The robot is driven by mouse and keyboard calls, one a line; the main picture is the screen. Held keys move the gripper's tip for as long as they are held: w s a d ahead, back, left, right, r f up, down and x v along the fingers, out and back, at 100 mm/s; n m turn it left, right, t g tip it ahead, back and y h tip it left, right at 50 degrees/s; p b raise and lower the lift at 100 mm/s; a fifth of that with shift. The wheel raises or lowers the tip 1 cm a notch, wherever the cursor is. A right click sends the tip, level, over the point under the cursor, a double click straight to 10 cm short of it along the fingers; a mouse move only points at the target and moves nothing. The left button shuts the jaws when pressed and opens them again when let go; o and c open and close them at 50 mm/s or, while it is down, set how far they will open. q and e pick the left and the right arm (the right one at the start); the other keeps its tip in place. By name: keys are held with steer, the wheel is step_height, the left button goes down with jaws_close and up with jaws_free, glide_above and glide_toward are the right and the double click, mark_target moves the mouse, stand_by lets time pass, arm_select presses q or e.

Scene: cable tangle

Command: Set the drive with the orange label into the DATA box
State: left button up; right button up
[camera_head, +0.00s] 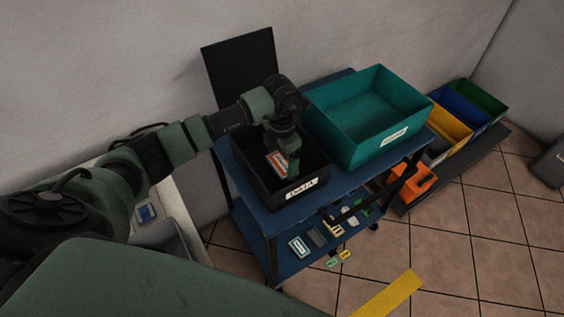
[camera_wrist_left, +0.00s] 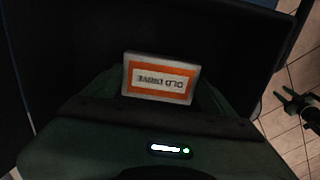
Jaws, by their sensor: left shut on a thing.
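The drive with the orange label (camera_head: 277,162) is in my left gripper (camera_head: 284,165), over the open DATA box. In the left wrist view the drive (camera_wrist_left: 160,79) shows its orange label reading "OLD DRIVE", upside down. My left gripper (camera_wrist_left: 160,95) is shut on it. The black DATA box (camera_head: 303,190) stands on the blue cart's top shelf, with its black lid standing open behind it (camera_head: 240,70). The dark box interior surrounds the drive in the wrist view. I cannot tell whether the drive touches the box floor.
A teal bin (camera_head: 392,133) stands on the cart right beside the DATA box. Several small items lie on the lower shelf (camera_head: 290,266), near an orange bin (camera_head: 412,182). Yellow, blue and green bins (camera_head: 462,112) stand at the right. Tiled floor is open in front.

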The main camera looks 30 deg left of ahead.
arm_select(q)
step_height(320, 180, down, 2)
steer(key=shift+f, duration=0.25)
steer(key=o, duration=1.3)
steer(key=shift+r, duration=0.1)
steer(key=shift+r, duration=0.1)
